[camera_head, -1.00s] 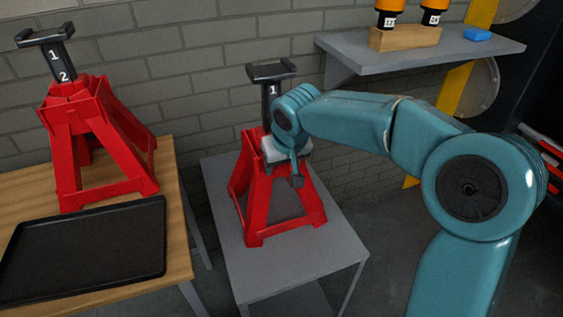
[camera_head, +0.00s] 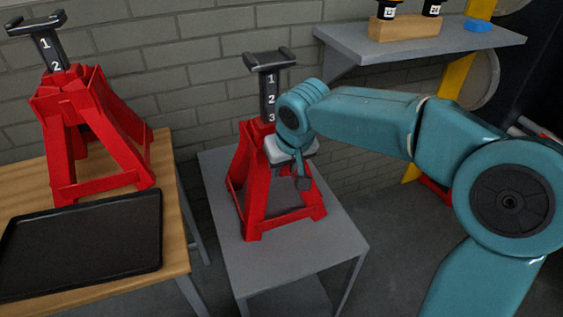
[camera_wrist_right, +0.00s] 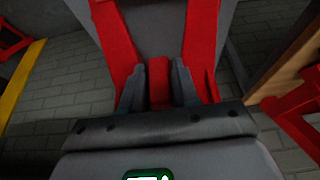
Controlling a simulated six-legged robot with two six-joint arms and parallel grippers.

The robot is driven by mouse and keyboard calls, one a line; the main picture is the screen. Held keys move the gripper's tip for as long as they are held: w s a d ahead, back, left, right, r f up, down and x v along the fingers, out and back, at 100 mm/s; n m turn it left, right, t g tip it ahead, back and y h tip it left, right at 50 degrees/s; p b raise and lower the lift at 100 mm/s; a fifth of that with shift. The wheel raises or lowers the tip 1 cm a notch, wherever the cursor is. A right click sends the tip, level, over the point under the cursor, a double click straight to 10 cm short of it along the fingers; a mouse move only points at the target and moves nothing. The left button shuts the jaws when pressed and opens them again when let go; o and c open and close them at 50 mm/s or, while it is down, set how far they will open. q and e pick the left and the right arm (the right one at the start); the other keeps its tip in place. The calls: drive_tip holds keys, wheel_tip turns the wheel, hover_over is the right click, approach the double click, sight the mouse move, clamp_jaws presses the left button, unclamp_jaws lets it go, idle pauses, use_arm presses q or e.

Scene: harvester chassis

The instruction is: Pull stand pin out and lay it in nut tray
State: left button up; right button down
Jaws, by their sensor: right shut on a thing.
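My right gripper (camera_head: 303,178) is at the right side of the red stand (camera_head: 252,215) on the grey table, shut on the stand pin. The pin is not clearly visible in the head view. The right wrist view shows the two dark fingers (camera_wrist_right: 157,85) with red between them; I cannot tell whether that red is pin or stand. The stand's dark post (camera_head: 270,85) is raised and shows 1, 2 and 3. The nut tray (camera_head: 85,245) is a flat black, empty-looking tray on the wooden table at left. My left gripper is out of view.
A second red stand (camera_head: 70,185) stands on the wooden table (camera_head: 160,165) behind the tray. The grey table (camera_head: 300,255) has free room around its stand.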

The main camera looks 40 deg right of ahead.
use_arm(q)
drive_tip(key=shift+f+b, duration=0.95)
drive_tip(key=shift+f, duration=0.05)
use_arm(e)
drive_tip(key=shift+s+a, duration=0.2)
drive_tip(key=shift+s, duration=0.65)
drive_tip(key=shift+s+a, duration=0.2)
drive_tip(key=shift+s, duration=0.6)
drive_tip(key=shift+s+a, duration=0.2)
drive_tip(key=shift+s, duration=0.65)
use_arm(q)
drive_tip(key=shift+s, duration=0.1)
use_arm(e)
drive_tip(key=shift+s, duration=0.1)
